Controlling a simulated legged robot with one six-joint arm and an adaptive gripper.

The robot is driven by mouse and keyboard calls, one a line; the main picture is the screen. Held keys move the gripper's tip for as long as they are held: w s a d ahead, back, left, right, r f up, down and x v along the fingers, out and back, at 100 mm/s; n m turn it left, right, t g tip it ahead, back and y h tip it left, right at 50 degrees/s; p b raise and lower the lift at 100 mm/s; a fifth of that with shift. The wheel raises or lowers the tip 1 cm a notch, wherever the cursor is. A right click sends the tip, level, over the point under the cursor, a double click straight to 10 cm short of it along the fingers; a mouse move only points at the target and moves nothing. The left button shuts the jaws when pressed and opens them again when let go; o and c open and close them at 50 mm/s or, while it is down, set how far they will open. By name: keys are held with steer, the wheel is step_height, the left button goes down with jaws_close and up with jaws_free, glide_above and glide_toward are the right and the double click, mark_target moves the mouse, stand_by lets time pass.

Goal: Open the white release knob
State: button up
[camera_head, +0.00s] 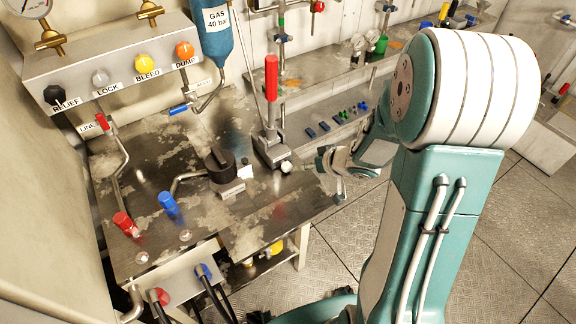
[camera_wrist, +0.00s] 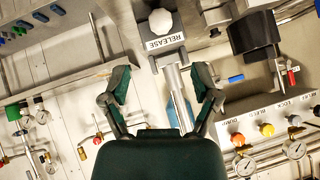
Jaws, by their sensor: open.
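The white release knob (camera_head: 287,167) sits at the near right corner of the hand pump's dark base (camera_head: 268,150), by the table's right edge. In the wrist view the round white knob (camera_wrist: 160,22) is at the top centre, beside a RELEASE label (camera_wrist: 165,43). My gripper (camera_head: 325,163) is a short way right of the knob in the head view.
The pump's upright lever with a red grip (camera_head: 271,78) stands behind the knob. A black-topped fitting (camera_head: 219,165) is to its left on the worn metal table (camera_head: 150,150). A panel with RELIEF, LOCK, BLEED and DUMP knobs (camera_head: 120,72) is on the left wall.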

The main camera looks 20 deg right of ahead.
mark_target(290, 166)
steer(key=x, duration=1)
steer(key=shift+w+a+f, duration=0.15)
steer(key=shift+w+f, duration=0.05)
steer(key=shift+f, duration=0.15)
jaws_close()
